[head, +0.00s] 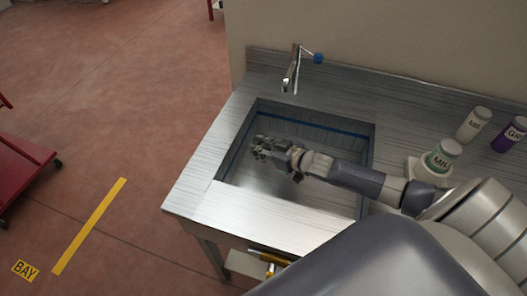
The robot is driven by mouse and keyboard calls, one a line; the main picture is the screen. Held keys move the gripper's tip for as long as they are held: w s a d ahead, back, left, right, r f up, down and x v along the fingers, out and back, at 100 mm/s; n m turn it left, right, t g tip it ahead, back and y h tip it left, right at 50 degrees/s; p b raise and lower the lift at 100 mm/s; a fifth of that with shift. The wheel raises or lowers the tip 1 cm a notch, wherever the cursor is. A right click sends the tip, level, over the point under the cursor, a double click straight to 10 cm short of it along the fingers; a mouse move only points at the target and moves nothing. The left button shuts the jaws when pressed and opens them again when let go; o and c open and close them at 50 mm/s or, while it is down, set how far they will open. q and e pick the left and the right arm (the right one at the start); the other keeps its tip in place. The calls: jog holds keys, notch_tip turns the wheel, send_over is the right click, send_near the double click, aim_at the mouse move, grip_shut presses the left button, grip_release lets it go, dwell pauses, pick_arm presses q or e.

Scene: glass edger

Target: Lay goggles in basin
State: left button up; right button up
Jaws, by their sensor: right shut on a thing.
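The steel basin (240,171) is sunk in a metal counter in the middle of the head view, with a dark blue line along its inner wall. My right arm reaches in from the right, and my right gripper (262,148) is over the left part of the basin opening. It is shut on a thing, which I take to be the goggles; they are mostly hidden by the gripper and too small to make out. I cannot tell whether they touch the basin floor. My left gripper is not in view.
A faucet (291,72) with a blue knob stands behind the basin. A green-labelled jar (442,156), a white jar (473,124) and a purple jar (509,135) stand on the right of the counter (262,216). The counter's front left strip is clear.

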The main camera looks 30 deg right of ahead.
notch_tip(320, 180, down, 4)
jog(key=shift+w+a+r, duration=0.15)
jog(key=shift+r, duration=0.05)
jog(key=shift+f, duration=0.2)
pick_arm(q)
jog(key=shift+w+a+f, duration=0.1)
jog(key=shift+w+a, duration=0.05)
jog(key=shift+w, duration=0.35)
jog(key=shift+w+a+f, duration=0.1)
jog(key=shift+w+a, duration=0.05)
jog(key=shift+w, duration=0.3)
pick_arm(e)
jog(key=shift+f, duration=0.15)
jog(key=o, duration=1.1)
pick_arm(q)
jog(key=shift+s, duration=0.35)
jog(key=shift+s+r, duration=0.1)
